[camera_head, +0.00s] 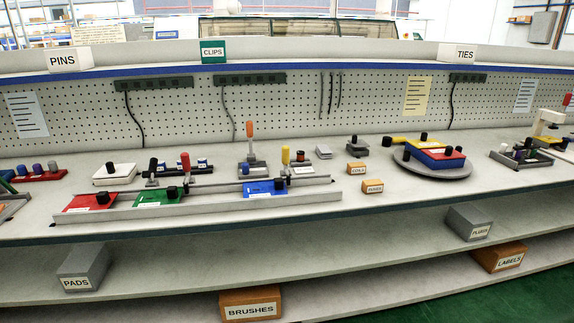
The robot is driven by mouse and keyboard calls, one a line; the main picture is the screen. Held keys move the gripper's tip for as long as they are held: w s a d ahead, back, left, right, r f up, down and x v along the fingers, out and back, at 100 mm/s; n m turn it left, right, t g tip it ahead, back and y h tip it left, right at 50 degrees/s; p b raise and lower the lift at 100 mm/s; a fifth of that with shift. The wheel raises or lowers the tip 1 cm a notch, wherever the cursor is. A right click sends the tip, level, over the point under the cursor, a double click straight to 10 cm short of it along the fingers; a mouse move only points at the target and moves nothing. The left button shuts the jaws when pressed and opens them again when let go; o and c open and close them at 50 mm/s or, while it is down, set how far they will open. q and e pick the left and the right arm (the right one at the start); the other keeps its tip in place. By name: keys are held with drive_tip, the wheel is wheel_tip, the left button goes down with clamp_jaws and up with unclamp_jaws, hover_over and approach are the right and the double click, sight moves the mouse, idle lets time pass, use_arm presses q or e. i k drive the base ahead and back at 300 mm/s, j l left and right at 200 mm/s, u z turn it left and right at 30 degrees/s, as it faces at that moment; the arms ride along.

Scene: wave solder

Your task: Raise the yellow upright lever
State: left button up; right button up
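A short lever with a yellow grip (285,156) stands upright on a small grey base plate (303,169), behind the blue block at the right end of the long rail. Another yellow grip (394,141) lies flat on its side just behind the round turntable; its mount is hard to make out. A taller upright lever with an orange grip (250,130) stands left of the upright yellow one, and a red-gripped lever (185,161) stands further left. Neither of my grippers is in view.
A long rail fixture (220,208) with red, green and blue blocks lies in front of the levers. A grey turntable (432,168) stands to the right, with small orange boxes (372,187) left of it. The bench's front strip is clear. A pegboard (300,110) closes the back.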

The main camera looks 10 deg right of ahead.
sight(285, 149)
drive_tip(key=i, duration=0.6)
drive_tip(key=i+j+z, duration=0.1)
drive_tip(key=i+z, duration=0.3)
drive_tip(key=i+j+z, duration=0.35)
drive_tip(key=i+l, duration=0.1)
